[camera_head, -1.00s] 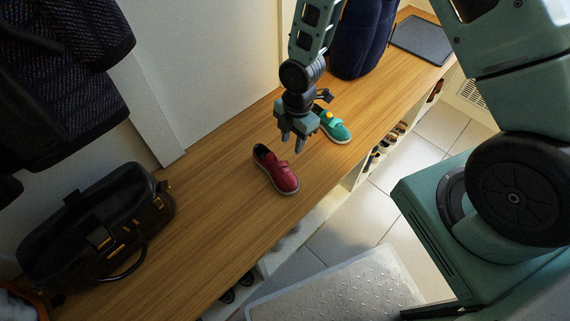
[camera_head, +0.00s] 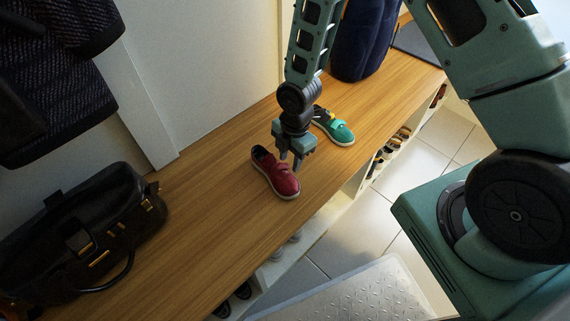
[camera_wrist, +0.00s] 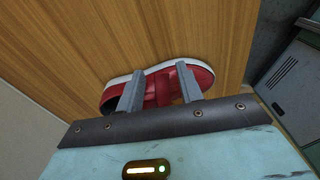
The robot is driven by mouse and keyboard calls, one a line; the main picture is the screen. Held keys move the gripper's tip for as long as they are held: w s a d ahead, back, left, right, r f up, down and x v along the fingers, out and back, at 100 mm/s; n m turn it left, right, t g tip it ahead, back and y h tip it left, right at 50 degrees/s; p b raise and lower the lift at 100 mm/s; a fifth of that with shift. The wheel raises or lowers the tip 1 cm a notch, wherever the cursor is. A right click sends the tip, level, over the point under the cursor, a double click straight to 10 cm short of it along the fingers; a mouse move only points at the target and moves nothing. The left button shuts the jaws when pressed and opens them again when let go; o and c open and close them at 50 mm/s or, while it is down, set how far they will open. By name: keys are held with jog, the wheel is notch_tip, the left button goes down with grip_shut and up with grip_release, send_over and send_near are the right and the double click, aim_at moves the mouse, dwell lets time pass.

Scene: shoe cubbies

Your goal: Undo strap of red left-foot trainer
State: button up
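The red trainer (camera_head: 280,182) stands upright on the wooden bench, its toe toward the bench's front edge. My gripper (camera_head: 291,160) is just above its strap area, pointing down. In the wrist view the trainer (camera_wrist: 192,72) lies beyond my two grey fingers, my gripper (camera_wrist: 160,90) open with a clear gap between them. The red strap (camera_wrist: 160,88) crosses the shoe between the fingers and looks closed. Whether the fingers touch the shoe I cannot tell. The strap's free end is not clear.
A green shoe (camera_head: 335,130) stands on the bench (camera_head: 215,190) just behind my gripper. A black handbag (camera_head: 90,235) is at the left, and a dark blue bag (camera_head: 362,40) stands at the back. Bare bench lies between handbag and trainer. A metal step plate (camera_head: 350,290) is below.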

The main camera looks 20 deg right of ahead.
jog(key=shift+f+b, duration=0.45)
jog(key=shift+f, duration=0.2)
jog(key=c, duration=0.4)
jog(key=shift+r, duration=0.15)
jog(key=shift+c, duration=0.6)
jog(key=shift+r+p, duration=0.5)
jog(key=shift+p, duration=0.2)
grip_shut()
jog(key=shift+r, duration=0.1)
jog(key=shift+a, duration=0.1)
jog(key=shift+s+a+r+t+h+b, duration=0.1)
jog(key=shift+s+r+t+h+b, duration=0.15)
jog(key=shift+r+h+b, duration=0.2)
jog(key=shift+s+a+r+t+h+b, duration=0.1)
jog(key=shift+s+r+t+h+b, duration=0.05)
jog(key=shift+r+t+h+b, duration=0.3)
